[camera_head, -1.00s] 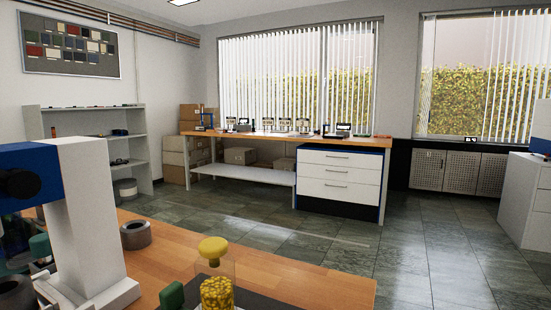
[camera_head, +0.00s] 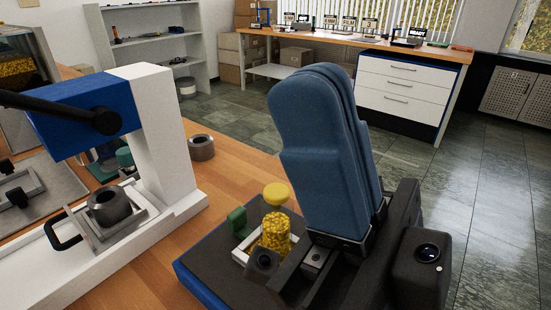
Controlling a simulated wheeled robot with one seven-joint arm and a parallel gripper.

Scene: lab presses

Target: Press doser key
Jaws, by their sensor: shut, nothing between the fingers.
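A doser-like unit stands on the wooden bench: a clear container of yellow pellets (camera_head: 276,232) under a yellow knob (camera_head: 276,194). A green upright piece (camera_head: 237,222) stands just left of it. They are on a dark base (camera_head: 205,262) with a blue edge. I cannot tell for certain which part is the key. My gripper (camera_head: 328,85) has its blue padded fingers together and pointing up, with nothing between them. It is just right of the yellow knob in the picture, and its dark body hides the right part of the base.
A blue and white press (camera_head: 160,130) with a black lever stands at left, with a dark ring (camera_head: 110,205) on its tray. Another dark ring (camera_head: 201,147) lies behind it. A container of yellow pellets (camera_head: 18,75) is at far left. Bare bench lies between press and base.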

